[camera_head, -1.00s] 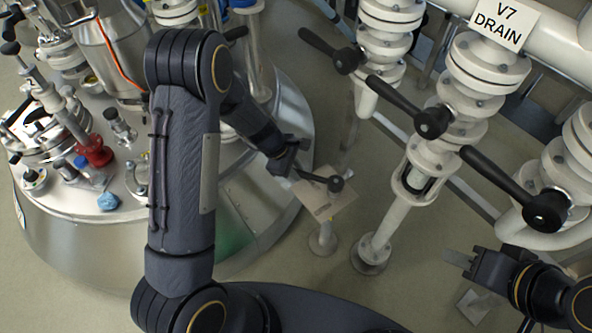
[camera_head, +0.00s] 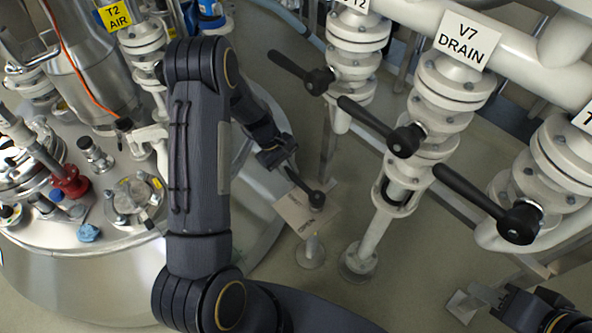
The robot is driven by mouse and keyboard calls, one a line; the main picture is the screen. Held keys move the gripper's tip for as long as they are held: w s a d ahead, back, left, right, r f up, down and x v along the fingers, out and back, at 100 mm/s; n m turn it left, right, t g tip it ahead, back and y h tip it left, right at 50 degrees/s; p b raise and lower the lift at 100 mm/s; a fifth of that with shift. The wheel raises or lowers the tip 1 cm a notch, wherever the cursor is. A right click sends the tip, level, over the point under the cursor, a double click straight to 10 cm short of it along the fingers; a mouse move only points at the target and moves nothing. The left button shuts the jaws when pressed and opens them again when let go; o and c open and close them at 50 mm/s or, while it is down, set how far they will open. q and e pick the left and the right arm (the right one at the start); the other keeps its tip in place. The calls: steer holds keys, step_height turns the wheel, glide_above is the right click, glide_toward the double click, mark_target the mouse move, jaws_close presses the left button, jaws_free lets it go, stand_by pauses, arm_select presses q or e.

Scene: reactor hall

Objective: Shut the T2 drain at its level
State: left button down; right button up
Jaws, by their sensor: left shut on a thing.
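A small valve with a black lever (camera_head: 303,187) stands low on the floor beside the steel vessel, with a tilted pale tag plate (camera_head: 301,212) at it. The plate's print is too small to read. My left gripper (camera_head: 281,160) is shut on the free end of this lever, which points up and left from its hub. My left arm comes down in front of the vessel.
Several white pipe valves with long black levers stand at the right, one under a V7 DRAIN sign (camera_head: 468,40). The vessel lid (camera_head: 110,235) carries fittings and a red knob (camera_head: 70,182). A T2 AIR sign (camera_head: 115,16) is at the upper left.

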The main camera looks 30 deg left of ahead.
arm_select(q)
steer(key=shift+w+r, duration=0.1)
steer(key=shift+w, duration=0.15)
steer(key=c, duration=1.3)
jaws_free()
steer(key=shift+d, duration=0.1)
steer(key=shift+s, duration=0.1)
steer(key=p+v, duration=0.2)
steer(key=v, duration=0.5)
steer(key=shift+a+r, duration=0.2)
steer(key=shift+r, duration=0.15)
